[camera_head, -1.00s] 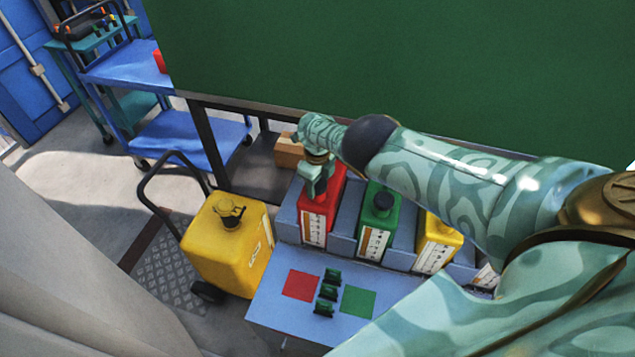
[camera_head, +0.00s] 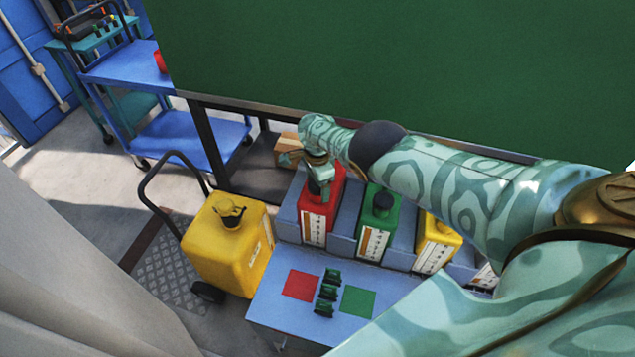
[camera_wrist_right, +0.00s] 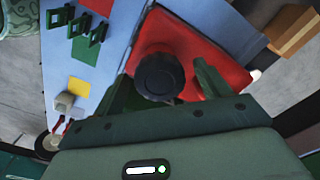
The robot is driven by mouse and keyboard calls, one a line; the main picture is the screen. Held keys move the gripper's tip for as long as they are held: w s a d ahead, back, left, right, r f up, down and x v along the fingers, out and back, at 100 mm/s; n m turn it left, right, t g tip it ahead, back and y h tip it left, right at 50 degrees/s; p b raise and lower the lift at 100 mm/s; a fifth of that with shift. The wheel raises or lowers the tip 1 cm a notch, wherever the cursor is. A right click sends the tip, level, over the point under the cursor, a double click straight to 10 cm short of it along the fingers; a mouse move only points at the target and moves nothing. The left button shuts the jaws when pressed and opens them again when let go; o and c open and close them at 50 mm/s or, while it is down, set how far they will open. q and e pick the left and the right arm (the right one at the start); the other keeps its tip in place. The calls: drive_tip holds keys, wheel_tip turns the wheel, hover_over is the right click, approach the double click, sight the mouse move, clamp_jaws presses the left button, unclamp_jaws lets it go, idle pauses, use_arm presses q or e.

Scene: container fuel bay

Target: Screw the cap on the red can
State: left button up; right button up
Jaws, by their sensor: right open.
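The red can (camera_head: 317,222) stands in the row of cans on the grey-blue bench. A black round cap (camera_wrist_right: 160,76) sits over the can's top, and the red can (camera_wrist_right: 192,50) shows around it in the right wrist view. I cannot tell how tightly the cap is seated. My right gripper (camera_head: 319,186) is just above the cap. Its fingers are apart, one on each side of the cap in the wrist view, with visible gaps. My left gripper is not in view.
A green can (camera_head: 378,225) and a yellow can (camera_head: 437,243) stand to the right. A large yellow can (camera_head: 228,245) sits on a hand cart at left. Small green clips (camera_head: 327,291) lie between red and green squares. A wooden block (camera_head: 288,150) is behind the red can.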

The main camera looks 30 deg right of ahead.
drive_tip(key=n, duration=1.5)
drive_tip(key=shift+n, duration=0.3)
drive_tip(key=n, duration=0.4)
drive_tip(key=c, duration=1.2)
drive_tip(key=shift+o, duration=0.2)
drive_tip(key=shift+m, duration=1.1)
drive_tip(key=m, duration=0.4)
drive_tip(key=shift+m, duration=0.3)
drive_tip(key=m, duration=0.4)
drive_tip(key=shift+m, duration=0.3)
drive_tip(key=m, duration=0.4)
drive_tip(key=o, duration=1)
